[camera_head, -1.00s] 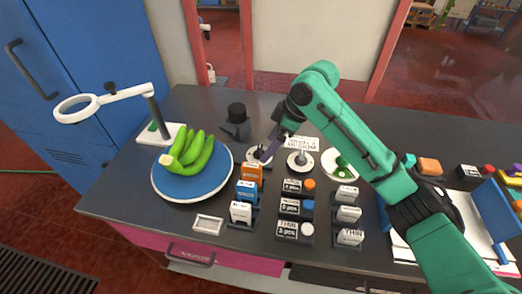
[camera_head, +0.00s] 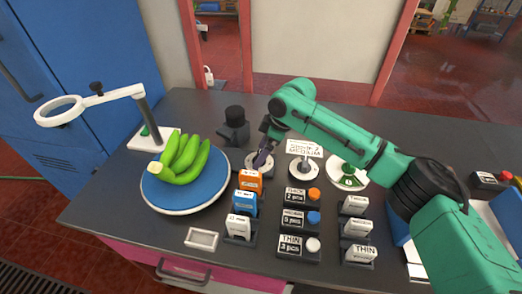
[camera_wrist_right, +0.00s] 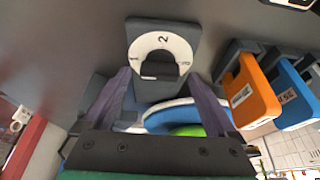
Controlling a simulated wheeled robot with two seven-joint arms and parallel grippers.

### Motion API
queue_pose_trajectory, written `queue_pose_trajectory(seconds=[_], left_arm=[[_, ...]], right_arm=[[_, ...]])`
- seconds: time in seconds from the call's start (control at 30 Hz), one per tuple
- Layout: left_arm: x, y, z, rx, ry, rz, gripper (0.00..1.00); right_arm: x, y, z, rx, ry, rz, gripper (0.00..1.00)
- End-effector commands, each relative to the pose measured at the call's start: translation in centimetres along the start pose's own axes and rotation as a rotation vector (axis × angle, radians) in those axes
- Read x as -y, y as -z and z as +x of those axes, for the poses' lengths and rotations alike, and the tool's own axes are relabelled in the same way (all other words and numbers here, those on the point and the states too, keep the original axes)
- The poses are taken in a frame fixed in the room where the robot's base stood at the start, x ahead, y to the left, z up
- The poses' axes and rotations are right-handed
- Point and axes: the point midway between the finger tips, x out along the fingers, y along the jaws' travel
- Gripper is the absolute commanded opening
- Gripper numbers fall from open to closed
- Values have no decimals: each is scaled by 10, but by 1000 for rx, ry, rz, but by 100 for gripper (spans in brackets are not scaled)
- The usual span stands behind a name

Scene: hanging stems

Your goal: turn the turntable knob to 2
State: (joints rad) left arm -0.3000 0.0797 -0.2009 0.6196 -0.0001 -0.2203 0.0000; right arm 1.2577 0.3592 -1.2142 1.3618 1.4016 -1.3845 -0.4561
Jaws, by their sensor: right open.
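The turntable (camera_head: 226,190) is a blue disc with a pale rim, carrying a bunch of green bananas (camera_head: 181,158). The knob (camera_wrist_right: 160,69) is black, on a white dial (camera_wrist_right: 143,48) with a 2 at the far side and marks at both sides. Which mark it points at is unclear. In the head view the dial (camera_head: 250,164) is partly hidden by my right gripper (camera_head: 262,158). In the wrist view that gripper (camera_wrist_right: 163,98) is open, its fingers apart on either side of the knob's line; contact cannot be told. My left gripper is out of view.
Orange (camera_head: 249,181) and blue (camera_head: 244,203) blocks stand close in front of the dial. A magnifier stand (camera_head: 144,108) is behind the turntable.

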Motion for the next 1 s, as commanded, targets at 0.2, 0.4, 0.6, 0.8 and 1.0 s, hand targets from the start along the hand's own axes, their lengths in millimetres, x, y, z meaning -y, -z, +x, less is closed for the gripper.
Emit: queue_pose_trajectory(seconds=[0.2, 0.4, 0.6, 0.8, 1.0], left_arm=[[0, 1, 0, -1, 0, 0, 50], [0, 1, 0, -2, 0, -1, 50], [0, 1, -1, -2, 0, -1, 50], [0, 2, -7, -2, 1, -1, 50], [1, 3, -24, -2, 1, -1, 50]], right_arm=[[0, 0, 5, -1, -1, 1, 92], [0, 0, 4, 0, -1, 1, 43], [0, 0, 4, 0, -2, 2, 7], [0, 0, 2, 0, -12, 26, 7], [1, 2, 0, -1, -43, 108, 7]])
